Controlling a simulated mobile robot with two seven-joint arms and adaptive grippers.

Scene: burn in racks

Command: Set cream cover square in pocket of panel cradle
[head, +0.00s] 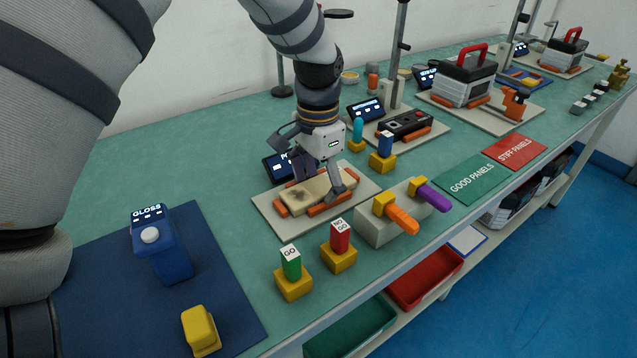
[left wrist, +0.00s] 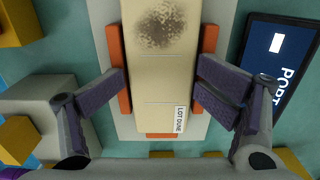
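The cream cover (head: 306,194) lies between the orange pads (head: 330,208) of the panel cradle (head: 286,227). It has a dark speckled patch and a white label reading LOT DUNE. In the left wrist view the cover (left wrist: 163,75) looks parallel to the pads on both sides, with another pad just past its lower end. Whether it is fully seated cannot be told. My left gripper (head: 321,186) is over the cradle, its fingers spread on either side of the cover. My right gripper is not in view.
A grey block (head: 378,233) with orange and purple-handled tools stands close in front. Green (head: 291,264) and red (head: 340,238) stamps sit in yellow holders near the edge. A gloss meter (head: 160,248) stands on a blue mat. A dark display (head: 278,167) stands behind the cradle.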

